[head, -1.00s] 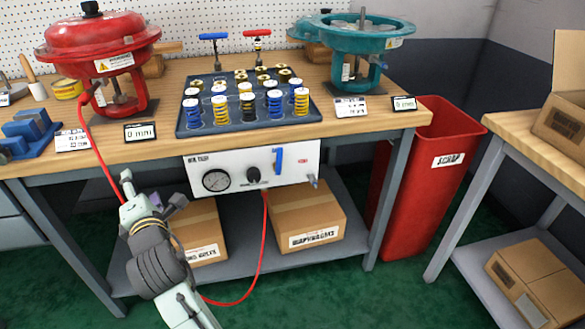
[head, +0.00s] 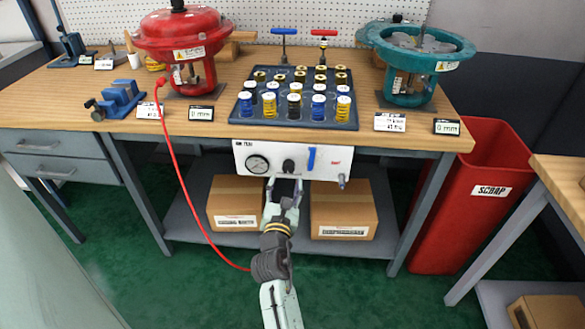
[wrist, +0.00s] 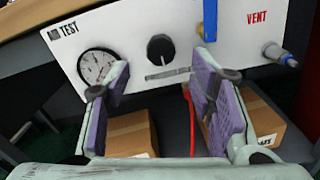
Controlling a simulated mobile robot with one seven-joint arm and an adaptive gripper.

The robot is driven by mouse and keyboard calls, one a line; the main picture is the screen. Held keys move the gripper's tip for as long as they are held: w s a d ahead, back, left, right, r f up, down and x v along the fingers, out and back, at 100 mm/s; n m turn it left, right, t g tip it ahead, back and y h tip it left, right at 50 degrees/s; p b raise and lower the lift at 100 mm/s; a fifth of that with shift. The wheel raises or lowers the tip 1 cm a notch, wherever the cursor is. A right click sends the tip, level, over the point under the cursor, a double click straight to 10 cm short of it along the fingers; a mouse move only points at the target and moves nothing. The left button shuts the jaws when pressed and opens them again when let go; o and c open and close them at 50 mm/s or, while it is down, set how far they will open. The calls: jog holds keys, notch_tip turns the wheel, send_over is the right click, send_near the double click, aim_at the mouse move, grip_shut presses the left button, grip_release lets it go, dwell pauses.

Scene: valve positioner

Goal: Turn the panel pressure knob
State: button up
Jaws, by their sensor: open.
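The black pressure knob (head: 288,165) sits on the white test panel (head: 330,172) under the bench's front edge. My gripper (head: 285,188) is in front of and slightly below the knob in the head view. In the wrist view my gripper (wrist: 160,82) is open, with purple-padded fingers spread left and right. The knob lies beyond the fingertips, between them and apart from them. Nothing is held.
A blue lever (wrist: 209,20) and a VENT fitting (wrist: 286,58) are on the panel right of the knob. A red hose (head: 185,190) hangs from the red actuator (head: 180,45). Boxes (head: 342,210) stand on the shelf below. A red scrap bin (head: 465,205) stands at right.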

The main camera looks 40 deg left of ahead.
aim_at(288, 170)
jog(key=x, duration=0.7)
jog(key=shift+w+p, duration=0.1)
jog(key=shift+p, duration=0.25)
jog(key=shift+d, duration=0.1)
jog(key=shift+c, duration=0.5)
jog(key=c, duration=1.1)
